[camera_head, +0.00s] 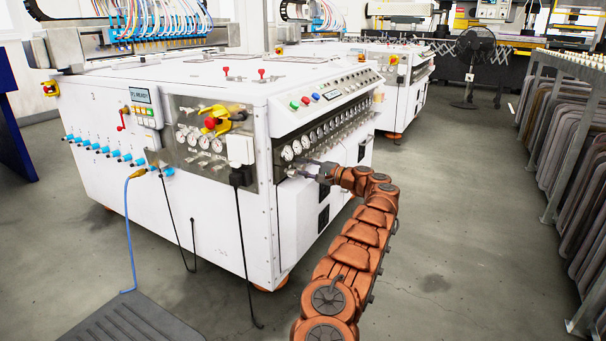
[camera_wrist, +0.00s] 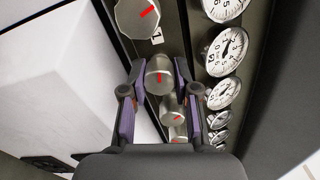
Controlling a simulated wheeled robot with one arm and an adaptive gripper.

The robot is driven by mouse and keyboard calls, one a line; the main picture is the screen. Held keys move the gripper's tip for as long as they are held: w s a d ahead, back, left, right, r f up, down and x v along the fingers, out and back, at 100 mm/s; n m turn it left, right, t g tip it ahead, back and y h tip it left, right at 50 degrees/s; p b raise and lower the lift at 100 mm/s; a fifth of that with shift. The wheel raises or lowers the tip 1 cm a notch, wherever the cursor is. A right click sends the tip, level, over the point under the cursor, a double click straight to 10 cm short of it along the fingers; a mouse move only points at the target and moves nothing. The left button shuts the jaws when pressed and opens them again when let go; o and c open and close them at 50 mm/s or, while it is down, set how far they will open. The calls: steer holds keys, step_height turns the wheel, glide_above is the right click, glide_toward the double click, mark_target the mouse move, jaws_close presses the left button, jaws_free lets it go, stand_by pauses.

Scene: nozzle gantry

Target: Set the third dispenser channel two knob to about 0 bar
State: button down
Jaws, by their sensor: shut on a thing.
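A row of silver knobs with red pointer marks runs beside round white gauges in the wrist view. My gripper (camera_wrist: 159,82) is shut on one silver knob (camera_wrist: 160,72), with a purple-lined finger on each side. Its red mark points roughly toward the bottom of the picture. A nearer knob (camera_wrist: 138,14) above it has a "1" label (camera_wrist: 157,34) beside it; no label shows for the held knob. The gauge (camera_wrist: 227,50) near the held knob is small and its reading is unclear. In the head view my gripper (camera_head: 314,171) is at the near end of the gauge panel, hiding the knob.
More knobs (camera_wrist: 172,110) and gauges (camera_wrist: 224,93) continue close behind the held one. The white machine cabinet (camera_head: 190,225) fills the left and centre. A hanging black cable (camera_head: 245,260) and a floor mat (camera_head: 135,320) lie left.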

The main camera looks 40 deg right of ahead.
steer(key=n+b, duration=0.4)
steer(key=n, duration=0.2)
steer(key=shift+f+n, duration=0.1)
steer(key=shift+n, duration=0.2)
steer(key=n, duration=0.4)
steer(key=shift+n+b, duration=0.4)
steer(key=shift+r, duration=0.2)
steer(key=c, duration=1.1)
jaws_free()
steer(key=shift+c, duration=0.2)
steer(key=v, duration=1.2)
